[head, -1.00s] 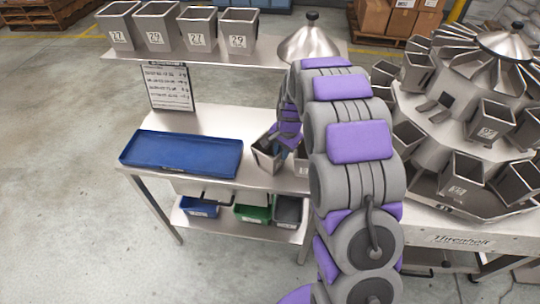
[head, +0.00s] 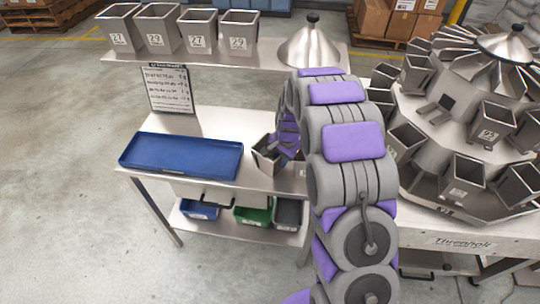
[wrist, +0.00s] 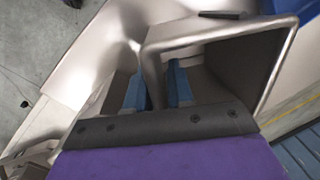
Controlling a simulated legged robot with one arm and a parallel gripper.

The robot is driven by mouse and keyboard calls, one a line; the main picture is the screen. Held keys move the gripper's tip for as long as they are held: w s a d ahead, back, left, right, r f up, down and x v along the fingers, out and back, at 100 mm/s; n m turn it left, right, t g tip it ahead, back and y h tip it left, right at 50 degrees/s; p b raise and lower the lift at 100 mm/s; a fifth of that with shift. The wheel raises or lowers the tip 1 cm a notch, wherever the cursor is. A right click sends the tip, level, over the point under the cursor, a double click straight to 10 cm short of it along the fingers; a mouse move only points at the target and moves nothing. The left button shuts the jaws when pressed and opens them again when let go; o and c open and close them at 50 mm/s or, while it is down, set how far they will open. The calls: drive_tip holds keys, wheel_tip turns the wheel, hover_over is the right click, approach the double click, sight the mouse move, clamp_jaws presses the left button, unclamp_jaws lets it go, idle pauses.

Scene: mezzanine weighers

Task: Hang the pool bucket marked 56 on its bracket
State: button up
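A steel pool bucket (head: 268,158) stands on the table's right part, partly covered by my arm; its number cannot be read. My gripper (head: 284,143) is at that bucket's rim, mostly hidden by my arm in the head view. In the wrist view, an open-topped bucket (wrist: 228,65) fills the upper right. The blue-padded fingers of my gripper (wrist: 157,88) are apart, one on each side of a bucket wall, with gaps still showing. I cannot make out a bracket for 56; several buckets hang around the weigher (head: 440,150) at right, with marks mostly too small to read.
Several buckets marked 27 and 29 (head: 198,32) stand on the upper shelf (head: 260,53). A blue tray (head: 180,155) lies on the table (head: 215,120), beside a notice (head: 170,88). Blue and green bins (head: 252,215) are below. Floor at left is clear.

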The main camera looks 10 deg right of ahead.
drive_tip(key=shift+d, duration=0.1)
clamp_jaws()
drive_tip(key=shift+w+r+b, duration=0.1)
drive_tip(key=shift+b, duration=0.2)
idle(0.4)
